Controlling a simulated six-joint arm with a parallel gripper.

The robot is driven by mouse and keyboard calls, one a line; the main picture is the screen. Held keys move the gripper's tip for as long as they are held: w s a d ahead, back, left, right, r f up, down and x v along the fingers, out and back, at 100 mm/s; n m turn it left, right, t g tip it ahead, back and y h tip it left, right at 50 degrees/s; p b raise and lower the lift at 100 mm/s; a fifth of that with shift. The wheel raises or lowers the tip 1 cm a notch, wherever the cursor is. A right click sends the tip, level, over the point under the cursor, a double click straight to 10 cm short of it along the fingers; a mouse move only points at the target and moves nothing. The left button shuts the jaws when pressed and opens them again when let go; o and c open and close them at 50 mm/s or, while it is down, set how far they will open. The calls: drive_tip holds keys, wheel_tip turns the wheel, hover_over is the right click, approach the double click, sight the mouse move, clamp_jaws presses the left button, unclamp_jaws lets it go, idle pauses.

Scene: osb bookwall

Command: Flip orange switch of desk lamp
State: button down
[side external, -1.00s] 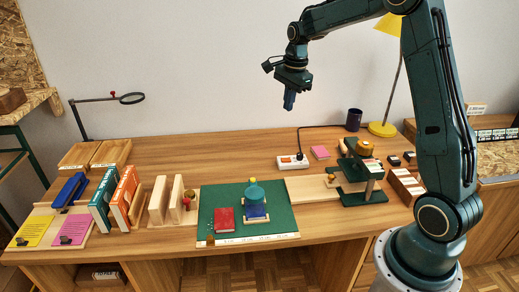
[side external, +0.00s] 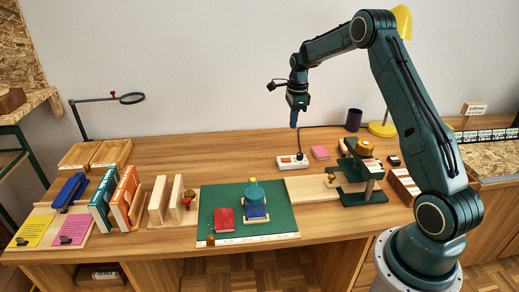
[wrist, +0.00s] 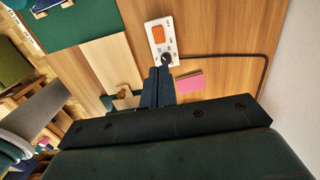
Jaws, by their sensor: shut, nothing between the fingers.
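The white switch block (side external: 289,161) lies on the wooden desk with a black cord leading back from it. Its orange switch (wrist: 158,34) shows clearly in the wrist view, at the far end from the black plug (wrist: 167,58). In the side view the switch is only a small orange patch. My gripper (side external: 294,124) is shut and empty, pointing down in the air above the block. In the wrist view its fingertips (wrist: 158,71) appear just below the plug end. The yellow desk lamp (side external: 403,22) stands at the back right, partly hidden by my arm.
A pink note pad (side external: 320,152) and a dark cup (side external: 353,119) are right of the block. A green press-like stand (side external: 364,198) is at the front right. A green mat (side external: 286,222) with a red book lies in front. Desk left of the block is clear.

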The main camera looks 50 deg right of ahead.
sight(289, 159)
drive_tip(key=f, duration=1.3)
drive_tip(key=shift+w+a+f, duration=0.15)
drive_tip(key=shift+a+f, duration=0.1)
